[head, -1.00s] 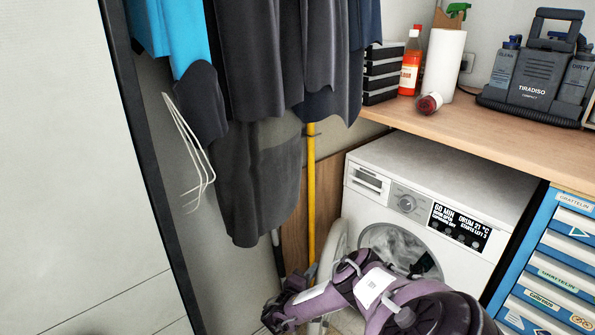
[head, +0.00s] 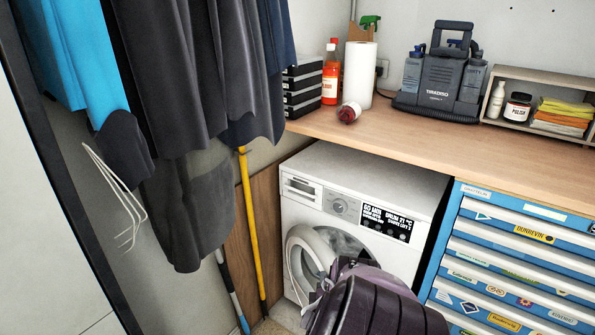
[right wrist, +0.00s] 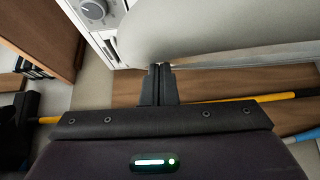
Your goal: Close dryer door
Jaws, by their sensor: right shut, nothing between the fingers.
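The dryer (head: 375,178) is a white front-loading machine under the wooden worktop in the head view. Its round white-rimmed door (head: 299,237) is hinged on the left and stands partly open, angled out from the drum opening. My right arm covers the lower right of the door and the dryer front. In the right wrist view my right gripper (right wrist: 158,68) is shut and empty, with its tips close to the lower edge of the large pale door (right wrist: 220,28). I cannot tell whether they touch. My left gripper is not in view.
The worktop (head: 430,130) holds bottles and a grey cleaning machine (head: 437,85). A blue drawer chest (head: 515,260) stands right of the dryer. Dark clothes (head: 190,120) hang at the left, with a yellow pole (head: 251,225) beside the dryer.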

